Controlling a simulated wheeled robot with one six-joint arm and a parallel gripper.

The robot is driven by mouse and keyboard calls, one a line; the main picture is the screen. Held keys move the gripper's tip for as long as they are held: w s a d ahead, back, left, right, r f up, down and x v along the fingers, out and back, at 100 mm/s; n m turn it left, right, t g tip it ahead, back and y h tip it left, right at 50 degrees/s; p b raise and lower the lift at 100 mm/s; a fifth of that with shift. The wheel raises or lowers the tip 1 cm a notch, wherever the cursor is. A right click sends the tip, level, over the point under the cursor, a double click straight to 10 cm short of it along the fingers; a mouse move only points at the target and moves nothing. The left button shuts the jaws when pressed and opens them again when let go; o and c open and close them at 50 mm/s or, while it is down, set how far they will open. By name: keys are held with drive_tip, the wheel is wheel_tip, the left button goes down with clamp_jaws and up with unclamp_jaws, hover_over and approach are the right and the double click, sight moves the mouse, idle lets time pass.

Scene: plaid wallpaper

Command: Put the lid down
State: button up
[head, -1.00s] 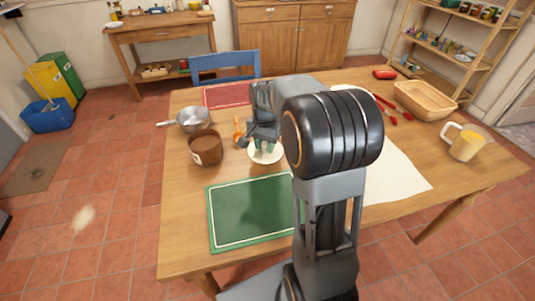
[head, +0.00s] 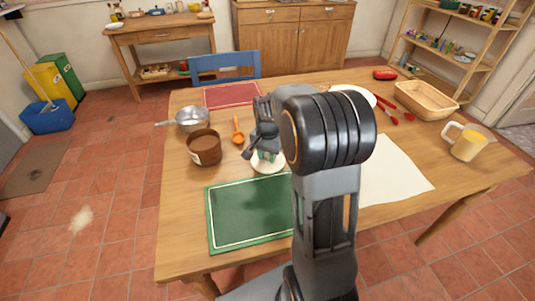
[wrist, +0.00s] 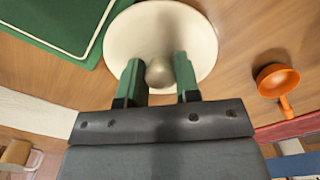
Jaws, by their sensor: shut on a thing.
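The cream round lid (head: 268,168) is at the middle of the table, just beyond the green mat. It also shows in the wrist view (wrist: 160,20), with its round knob (wrist: 159,73) between the green fingertips. My gripper (wrist: 158,75) is shut on that knob. In the head view my gripper (head: 266,155) is over the lid, and my arm hides part of the area to its right. The lid looks level and close to the tabletop; I cannot tell whether it touches the wood.
A green mat (head: 240,212) lies in front, a brown pot (head: 204,150) and metal pan (head: 192,120) to the left, an orange ladle (head: 238,134) behind. A white sheet (head: 395,178), wooden basket (head: 424,99) and jug (head: 465,145) are right. Bare wood surrounds the lid's left side.

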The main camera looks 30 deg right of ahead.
sight(267, 155)
drive_tip(key=o, duration=0.9)
drive_tip(key=shift+f, duration=0.15)
wheel_tip(267, 155, up, 12)
drive_tip(key=p, duration=0.3)
drive_tip(key=s+a+f+n+t, duration=0.1)
drive_tip(key=s+a+n, duration=0.3)
drive_tip(key=s, duration=0.4)
drive_tip(key=s+a+f+n+t, duration=0.2)
drive_tip(key=s+a+n, duration=0.3)
drive_tip(key=s, duration=0.2)
drive_tip(key=shift+s+n, duration=0.4)
drive_tip(key=shift+a, duration=0.1)
